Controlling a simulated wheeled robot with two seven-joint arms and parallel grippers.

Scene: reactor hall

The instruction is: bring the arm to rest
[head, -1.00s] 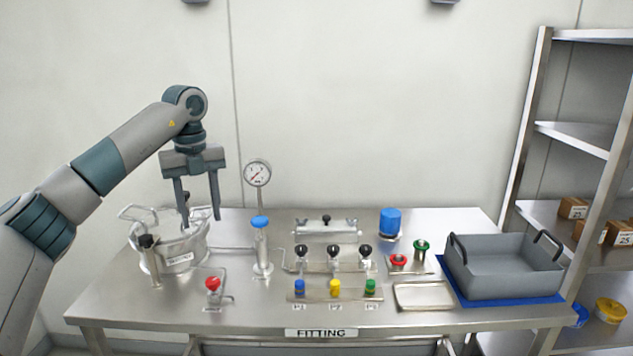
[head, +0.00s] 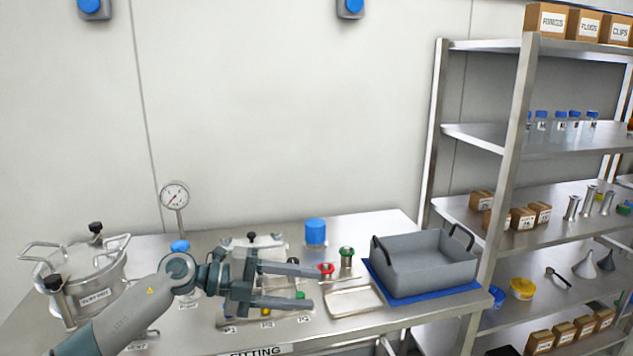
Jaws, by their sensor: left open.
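My left gripper (head: 318,287) is open and empty. Its two fingers point right, over the middle of the steel table (head: 390,223) and in front of the valve panel, part of which the arm hides. My left arm comes in from the lower left and hides the table's front left part. My right gripper is not in view.
A steel pot (head: 82,275) stands at the table's left, with a pressure gauge (head: 174,196) behind. Right of my gripper are red (head: 326,269) and green (head: 347,254) knobbed parts, a shallow tray (head: 354,301) and a grey bin (head: 430,262). A shelf rack (head: 507,150) stands right.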

